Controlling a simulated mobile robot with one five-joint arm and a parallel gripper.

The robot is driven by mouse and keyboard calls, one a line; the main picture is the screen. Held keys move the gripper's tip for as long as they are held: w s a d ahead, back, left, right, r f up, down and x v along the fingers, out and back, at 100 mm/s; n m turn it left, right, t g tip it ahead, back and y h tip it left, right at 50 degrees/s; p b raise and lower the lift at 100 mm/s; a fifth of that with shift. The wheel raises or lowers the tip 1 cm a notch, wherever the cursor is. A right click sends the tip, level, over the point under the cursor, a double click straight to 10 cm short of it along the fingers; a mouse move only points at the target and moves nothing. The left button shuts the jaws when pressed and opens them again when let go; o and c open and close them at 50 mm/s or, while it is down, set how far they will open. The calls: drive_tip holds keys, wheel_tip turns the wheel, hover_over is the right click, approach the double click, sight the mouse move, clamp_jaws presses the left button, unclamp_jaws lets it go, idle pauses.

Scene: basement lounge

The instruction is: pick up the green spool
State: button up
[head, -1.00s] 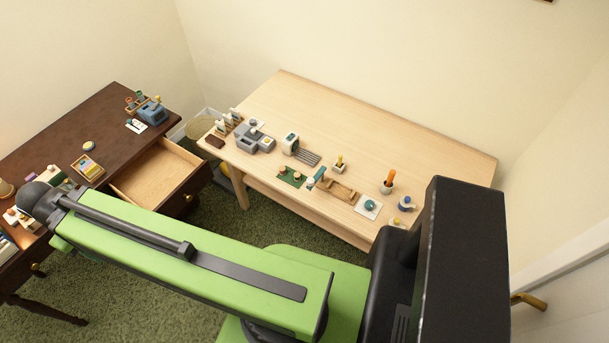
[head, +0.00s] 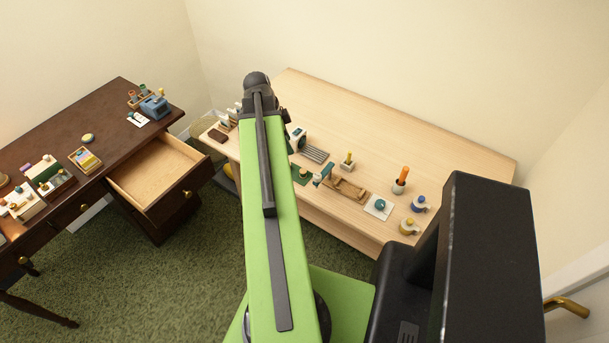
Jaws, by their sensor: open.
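I cannot clearly single out a green spool. Small spool-like pieces stand in a wooden holder (head: 137,100) at the far end of the dark desk, and one of them looks greenish (head: 142,87); they are too small to be sure of. My arm reaches away from me over the near left part of the light table, its dark rounded end (head: 257,80) high in the picture. My gripper's fingers are hidden below the arm's end. The arm also covers part of the light table's left end and the things there.
The dark desk (head: 60,130) has an open, empty drawer (head: 157,172) jutting towards the light table (head: 420,140).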

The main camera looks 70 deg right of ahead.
drive_tip(key=b, duration=1.1)
hover_over(303, 171)
drive_tip(key=w+a, duration=0.1)
drive_tip(key=w, duration=0.1)
wheel_tip(303, 171, down, 11)
drive_tip(key=shift+a+f, duration=0.1)
drive_tip(key=shift+f, duration=0.05)
drive_tip(key=shift+s+f+b, duration=0.1)
drive_tip(key=shift+f+b, duration=0.25)
drive_tip(key=shift+b, duration=0.1)
drive_tip(key=shift+r, duration=0.1)
drive_tip(key=b+x, duration=0.5)
drive_tip(key=shift+s+d, duration=0.15)
drive_tip(key=shift+d, duration=0.05)
clamp_jaws()
